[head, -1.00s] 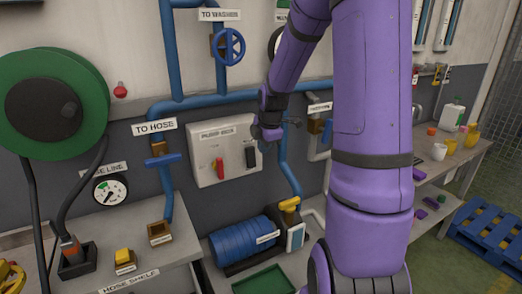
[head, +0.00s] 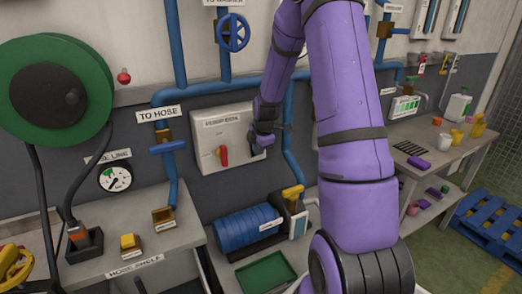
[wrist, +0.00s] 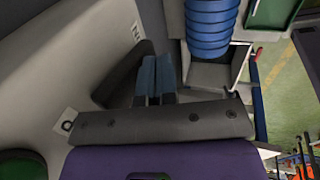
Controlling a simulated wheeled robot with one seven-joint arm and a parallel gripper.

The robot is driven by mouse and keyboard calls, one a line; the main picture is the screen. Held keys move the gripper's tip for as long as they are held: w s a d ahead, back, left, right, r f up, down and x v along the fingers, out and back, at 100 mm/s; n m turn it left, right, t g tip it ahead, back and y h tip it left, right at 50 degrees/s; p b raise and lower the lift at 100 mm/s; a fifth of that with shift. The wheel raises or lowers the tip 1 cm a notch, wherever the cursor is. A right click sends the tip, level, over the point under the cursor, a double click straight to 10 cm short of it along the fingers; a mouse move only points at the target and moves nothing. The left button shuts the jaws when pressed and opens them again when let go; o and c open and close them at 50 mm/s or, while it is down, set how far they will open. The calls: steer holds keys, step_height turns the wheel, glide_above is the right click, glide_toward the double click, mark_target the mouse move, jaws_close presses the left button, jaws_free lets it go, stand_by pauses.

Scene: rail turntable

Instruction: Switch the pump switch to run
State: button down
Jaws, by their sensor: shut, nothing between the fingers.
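The pump box (head: 207,134) is a pale panel on the wall with a red switch handle (head: 223,156) at its lower middle. A dark switch handle at its right side is mostly covered by my gripper (head: 264,141). In the wrist view my gripper (wrist: 155,79) has its two blue-grey fingers close together with nothing held. A dark block (wrist: 125,77), apparently the switch handle, lies right beside the left finger, against the pale panel face. I cannot tell whether they touch. A small label on the panel is too turned to read.
A blue pipe (head: 290,150) runs down just right of the box. A blue pump motor (head: 246,227) and a green tray (head: 266,272) sit below. The hose shelf (head: 190,238) is at lower left, with the hose reel (head: 100,85) above it.

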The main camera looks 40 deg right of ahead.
steer(key=shift+w, duration=0.1)
steer(key=shift+w+d+f, duration=0.1)
steer(key=shift+w+f, duration=0.15)
steer(key=shift+w, duration=0.05)
steer(key=shift+r, duration=0.15)
steer(key=shift+r, duration=0.7)
